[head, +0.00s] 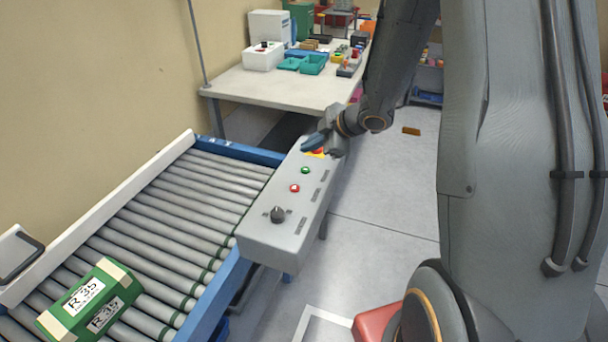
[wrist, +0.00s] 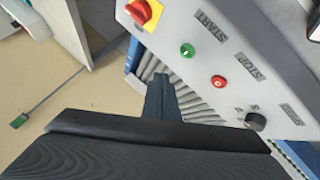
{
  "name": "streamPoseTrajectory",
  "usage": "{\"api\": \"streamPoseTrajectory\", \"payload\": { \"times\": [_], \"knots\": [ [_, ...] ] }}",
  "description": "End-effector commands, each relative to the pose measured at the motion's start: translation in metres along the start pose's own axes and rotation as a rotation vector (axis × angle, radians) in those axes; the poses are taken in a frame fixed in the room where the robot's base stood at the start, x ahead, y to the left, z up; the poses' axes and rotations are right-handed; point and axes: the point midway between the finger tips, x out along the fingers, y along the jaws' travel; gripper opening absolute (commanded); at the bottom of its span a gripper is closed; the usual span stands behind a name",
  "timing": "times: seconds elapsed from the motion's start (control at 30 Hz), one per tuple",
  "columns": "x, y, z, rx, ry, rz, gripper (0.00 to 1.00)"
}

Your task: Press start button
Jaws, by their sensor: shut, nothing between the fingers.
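The grey control box (head: 262,232) stands beside the roller conveyor. Its green button (head: 305,170), beside the START label (wrist: 211,25), also shows in the wrist view (wrist: 187,50). My gripper (head: 316,141) is shut and empty near the box's far end, partly covering the red-and-yellow emergency stop (head: 318,152) in the head view. In the wrist view the closed fingers (wrist: 160,83) show below and left of the green button, apart from it in the picture.
The roller conveyor (head: 185,205) lies left of the box, with a green box labelled R 35 (head: 88,303) on its near end. A white table (head: 275,88) with bins and small devices stands behind. Open floor (head: 385,210) lies right of the control box.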

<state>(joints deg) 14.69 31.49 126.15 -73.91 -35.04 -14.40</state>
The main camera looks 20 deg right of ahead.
Motion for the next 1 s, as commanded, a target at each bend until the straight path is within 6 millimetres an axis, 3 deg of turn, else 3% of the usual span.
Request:
{"api": "streamPoseTrajectory", "payload": {
  "times": [0.4,1.0],
  "knots": [
    [0.031,-0.022,0.022,0.001,0.0,0.0,0.0],
    [0.033,-0.024,0.024,0.0,0.0,0.0,0.0]
  ]
}}
